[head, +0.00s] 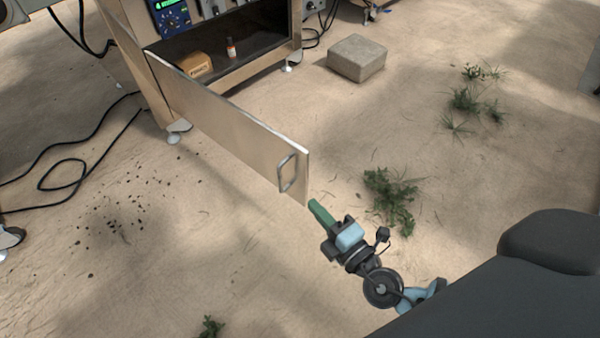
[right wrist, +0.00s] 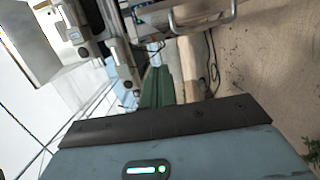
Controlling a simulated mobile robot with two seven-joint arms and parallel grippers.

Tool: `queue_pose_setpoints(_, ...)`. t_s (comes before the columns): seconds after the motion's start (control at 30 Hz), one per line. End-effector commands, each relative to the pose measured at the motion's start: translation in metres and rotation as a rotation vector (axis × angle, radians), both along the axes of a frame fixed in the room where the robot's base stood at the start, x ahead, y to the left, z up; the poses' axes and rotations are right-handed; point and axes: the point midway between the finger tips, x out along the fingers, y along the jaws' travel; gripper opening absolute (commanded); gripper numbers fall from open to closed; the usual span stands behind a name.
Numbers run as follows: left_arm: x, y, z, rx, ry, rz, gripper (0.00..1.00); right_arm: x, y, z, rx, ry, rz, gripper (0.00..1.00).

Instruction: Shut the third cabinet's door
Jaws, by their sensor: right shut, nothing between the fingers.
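The cabinet door (head: 225,118) stands wide open in the head view, hinged at its left end on the cabinet (head: 297,30) and reaching toward me. A metal loop handle (head: 287,173) is near its free end. My right gripper (head: 314,207) is shut and empty, its green fingers just off the lower corner of the door's free edge; I cannot tell whether they touch it. In the right wrist view the green fingers (right wrist: 157,85) are together, and a handle (right wrist: 203,20) shows above them. My left gripper is not in view.
Inside the open cabinet are a tan block (head: 192,63) and a small bottle (head: 231,48). A stone block (head: 356,58) lies on the sandy ground to the right. Weeds (head: 391,198) grow near my right gripper. Black cables (head: 65,165) lie at left.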

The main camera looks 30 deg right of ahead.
Motion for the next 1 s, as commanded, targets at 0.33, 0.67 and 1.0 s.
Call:
queue_pose_setpoints(0.33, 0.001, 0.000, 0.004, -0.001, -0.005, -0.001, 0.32, 0.024, 0.004, 0.002, 0.002, -0.003, -0.003, 0.00)
queue_pose_setpoints(0.67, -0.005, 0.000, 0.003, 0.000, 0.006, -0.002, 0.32, 0.084, 0.016, 0.002, 0.002, -0.002, -0.003, 0.00)
queue_pose_setpoints(1.0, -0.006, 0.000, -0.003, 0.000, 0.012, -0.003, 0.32, 0.111, -0.010, 0.000, -0.002, 0.002, -0.001, 0.00)
